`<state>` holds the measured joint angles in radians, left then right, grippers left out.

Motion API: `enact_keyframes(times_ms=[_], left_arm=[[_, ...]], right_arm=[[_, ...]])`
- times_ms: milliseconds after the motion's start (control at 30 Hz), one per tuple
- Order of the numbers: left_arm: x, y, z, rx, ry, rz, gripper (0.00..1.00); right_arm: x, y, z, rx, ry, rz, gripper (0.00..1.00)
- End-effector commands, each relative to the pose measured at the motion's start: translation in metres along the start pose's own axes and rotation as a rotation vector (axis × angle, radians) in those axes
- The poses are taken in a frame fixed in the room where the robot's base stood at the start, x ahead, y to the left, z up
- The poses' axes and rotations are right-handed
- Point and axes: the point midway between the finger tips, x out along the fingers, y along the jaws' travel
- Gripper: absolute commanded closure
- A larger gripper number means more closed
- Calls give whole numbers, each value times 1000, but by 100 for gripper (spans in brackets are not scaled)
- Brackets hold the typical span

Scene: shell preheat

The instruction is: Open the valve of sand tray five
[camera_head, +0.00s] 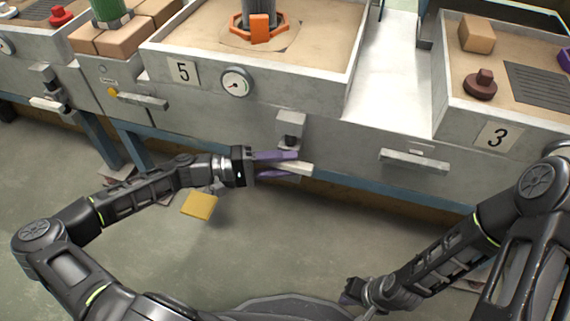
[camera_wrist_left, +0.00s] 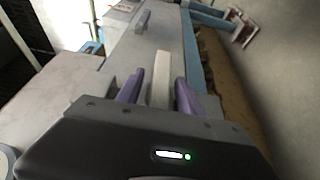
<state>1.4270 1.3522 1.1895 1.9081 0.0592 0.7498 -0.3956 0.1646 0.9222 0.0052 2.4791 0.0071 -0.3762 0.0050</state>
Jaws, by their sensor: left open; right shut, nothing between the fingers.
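Sand tray five (camera_head: 330,75) is the grey-walled sand tray with a "5" plate (camera_head: 183,71) and a round gauge (camera_head: 235,82) on its front. Its valve (camera_head: 291,126) is a grey block low on the front, with a pale lever (camera_head: 304,168) below it. My left gripper (camera_head: 290,165) is open, its purple fingers above and below the lever in the head view. In the left wrist view the lever (camera_wrist_left: 162,75) stands between the open fingers, with gaps visible at both sides. My right gripper (camera_head: 350,291) is low and shut, away from the trays.
Tray three (camera_head: 497,135) stands at the right, with a drawer-like handle (camera_head: 414,160) left of its plate. Another handle (camera_head: 140,101) and a valve (camera_head: 48,103) are at the left. A yellow piece (camera_head: 200,205) shows below my left wrist. Floor in front is mostly clear.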

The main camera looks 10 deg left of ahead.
Motion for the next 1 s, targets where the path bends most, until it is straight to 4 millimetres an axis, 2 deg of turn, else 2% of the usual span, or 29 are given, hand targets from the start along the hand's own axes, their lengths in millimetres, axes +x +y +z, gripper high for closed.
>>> enact_keyframes(times_ms=[233,733,1000], left_arm=[[0,0,0,0,0,0,58],[0,0,0,0,0,-1,99],[0,0,0,0,0,-1,100]], right_arm=[[0,0,0,0,0,0,100],[0,0,0,0,0,0,100],[0,0,0,0,0,0,100]])
